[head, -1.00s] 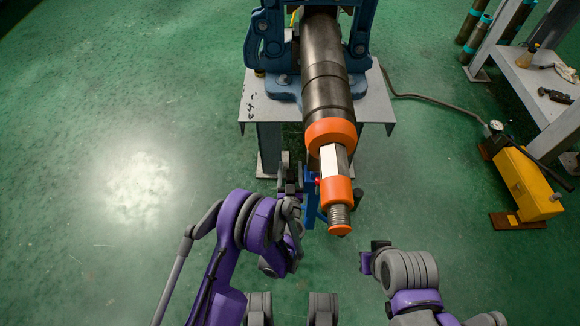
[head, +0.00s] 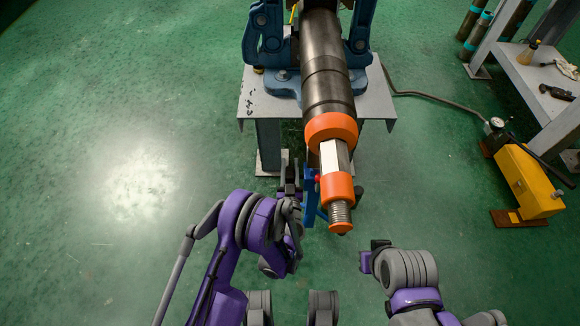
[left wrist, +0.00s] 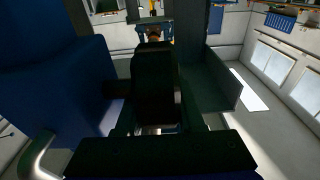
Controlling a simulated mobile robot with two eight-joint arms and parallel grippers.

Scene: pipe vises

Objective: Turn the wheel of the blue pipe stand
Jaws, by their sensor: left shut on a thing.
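The blue pipe stand (head: 310,205) shows in the head view as a narrow blue upright under the orange-collared end of the pipe (head: 327,80). A small red part sits near its top. My left gripper (head: 291,178) is against the left side of the stand, shut on what seems to be its wheel. The wheel itself is hidden by the gripper and the pipe end. In the left wrist view, a dark finger (left wrist: 153,85) fills the middle, with a large blue surface at left. My right gripper (head: 372,257) is apart, right of the stand; its jaw opening is unclear.
The pipe lies in a blue vise (head: 267,35) on a grey metal table (head: 377,105). A yellow pump (head: 528,180) with a hose stands on the floor at right, beside a grey shelf (head: 520,70). The green floor at left is clear.

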